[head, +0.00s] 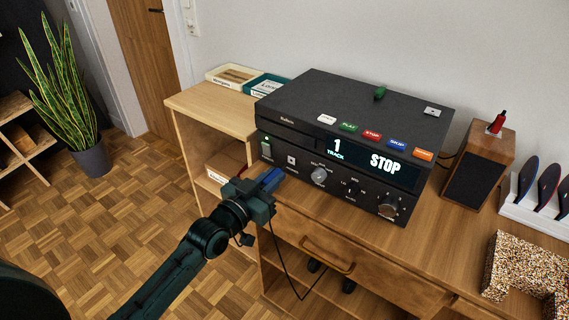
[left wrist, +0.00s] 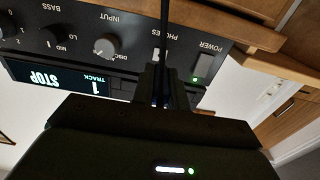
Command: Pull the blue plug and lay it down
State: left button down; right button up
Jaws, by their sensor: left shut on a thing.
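My left gripper (head: 262,187) is shut on the blue plug (head: 270,179), in front of the lower left of the black player (head: 340,130). The phones socket (head: 291,160) shows uncovered in the player's front, and the plug appears apart from it. A thin dark cable (head: 284,268) hangs below the gripper in a loop. In the left wrist view the fingers (left wrist: 160,90) point at the panel under the "PHONES" label, with the cable (left wrist: 163,25) crossing it; the plug is mostly hidden there. My right gripper is out of view.
The wooden desk (head: 425,250) has bare room right of the player, before the speaker (head: 478,165). A speckled block (head: 525,265) and a white rack (head: 540,215) stand at right. Small trays (head: 232,76) lie behind on the left. A drawer handle (head: 327,254) juts below.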

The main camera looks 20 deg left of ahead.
pick_arm(q)
jog(key=shift+p+v, duration=0.35)
jog(key=shift+v, duration=0.45)
